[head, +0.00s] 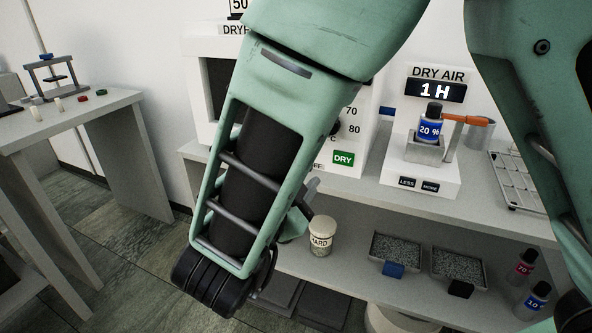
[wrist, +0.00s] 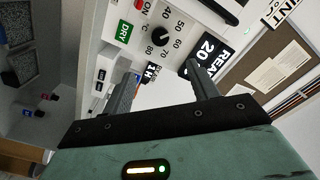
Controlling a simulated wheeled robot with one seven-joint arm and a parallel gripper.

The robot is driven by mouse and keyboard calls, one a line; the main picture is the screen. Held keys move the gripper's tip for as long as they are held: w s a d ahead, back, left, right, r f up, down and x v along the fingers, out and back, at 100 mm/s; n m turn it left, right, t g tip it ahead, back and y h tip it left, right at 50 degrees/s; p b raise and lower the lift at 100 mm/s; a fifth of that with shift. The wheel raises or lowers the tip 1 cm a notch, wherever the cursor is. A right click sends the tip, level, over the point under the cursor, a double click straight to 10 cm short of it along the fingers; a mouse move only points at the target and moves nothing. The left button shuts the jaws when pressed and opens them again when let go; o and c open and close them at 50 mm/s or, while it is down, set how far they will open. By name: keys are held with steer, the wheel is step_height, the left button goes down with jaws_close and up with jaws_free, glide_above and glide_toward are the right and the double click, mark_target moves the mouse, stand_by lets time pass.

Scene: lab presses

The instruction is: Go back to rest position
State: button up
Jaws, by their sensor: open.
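My gripper (wrist: 161,68) shows in the wrist view with its two grey fingers apart and nothing between them. The fingers are in front of the white dryer (wrist: 178,16), which has a dial, a green DRY button and a display. In the head view my green arm crosses the middle and covers much of the dryer (head: 199,45). There my gripper is mostly hidden behind my forearm, with only a grey part showing near its lower right side.
A white stand (head: 433,178) labelled DRY AIR holds a blue-labelled 20 % bottle (head: 430,125). A side table (head: 75,118) with a small press stands at left. Open floor lies between.

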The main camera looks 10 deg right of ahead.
steer(key=w+a+r+n+g+y+p, duration=0.1)
steer(key=w+a+n+y+p, duration=0.2)
steer(key=a+n+y, duration=0.6)
steer(key=s+a+r+n+g+y+p, duration=0.1)
steer(key=s+a+n+g+y+p, duration=0.1)
steer(key=s+n+g+y, duration=0.4)
steer(key=s+d+n+g+h+p, duration=0.3)
steer(key=s+d+n+g, duration=0.4)
steer(key=s+d, duration=0.8)
steer(key=s+n+p, duration=0.1)
steer(key=n, duration=0.1)
steer(key=shift+s+r+n+g+h, duration=0.2)
steer(key=shift+r+n+g+h, duration=0.1)
steer(key=shift+n+h, duration=0.1)
